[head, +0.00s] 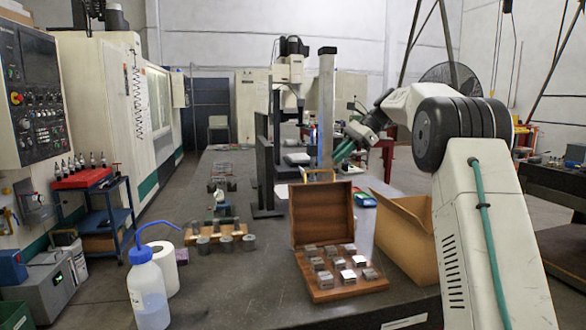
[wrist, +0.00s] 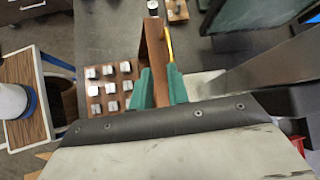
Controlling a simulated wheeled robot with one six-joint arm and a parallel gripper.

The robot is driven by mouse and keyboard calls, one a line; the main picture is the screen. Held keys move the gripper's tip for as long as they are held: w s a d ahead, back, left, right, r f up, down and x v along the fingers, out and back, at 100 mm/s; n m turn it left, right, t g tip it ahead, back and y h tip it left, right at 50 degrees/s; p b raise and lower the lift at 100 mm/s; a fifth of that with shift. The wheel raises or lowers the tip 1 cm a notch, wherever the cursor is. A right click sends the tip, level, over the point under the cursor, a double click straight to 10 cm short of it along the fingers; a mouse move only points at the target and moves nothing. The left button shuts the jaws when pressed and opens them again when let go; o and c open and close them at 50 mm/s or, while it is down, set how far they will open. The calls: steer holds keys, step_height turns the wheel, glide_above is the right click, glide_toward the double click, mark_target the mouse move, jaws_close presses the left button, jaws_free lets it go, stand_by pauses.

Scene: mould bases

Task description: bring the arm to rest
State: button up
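My gripper (head: 343,153) is raised above the dark workbench (head: 262,290), behind and above the open lid of a wooden case (head: 322,216). Its two green fingers stand apart in the wrist view (wrist: 158,78), with nothing held between them. The brown lid (wrist: 153,50) and a yellow strip (wrist: 169,45) show beyond the gap, below the fingers. My arm reaches in from the right in the head view, bent at the dark joint.
Several metal blocks (head: 341,262) sit in the case. A cardboard box (head: 408,235) stands to its right. A wash bottle (head: 149,292), a paper roll (head: 164,268) and a wooden rack of cylinders (head: 220,235) are at left. A tall grey post (head: 326,110) stands behind my gripper.

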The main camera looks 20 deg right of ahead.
steer(key=s+a+r+n+h, duration=0.2)
steer(key=s+a+n, duration=0.2)
steer(key=s+a, duration=0.55)
steer(key=s+a+f+n+g+h, duration=0.1)
steer(key=s+a+f+n+h, duration=0.15)
steer(key=s+a, duration=0.45)
steer(key=s+a+f+n+g+h, duration=0.1)
steer(key=s+a+n, duration=0.25)
steer(key=s, duration=0.85)
steer(key=s+f+n+h, duration=0.1)
steer(key=s+f+n, duration=0.3)
steer(key=s, duration=0.5)
steer(key=s+f+n+h, duration=0.2)
steer(key=s+f+n, duration=0.3)
steer(key=s+f, duration=0.4)
steer(key=shift+s+a+f+t, duration=0.25)
steer(key=shift+s+t, duration=0.05)
steer(key=shift+s, duration=0.1)
steer(key=shift+s+a, duration=0.1)
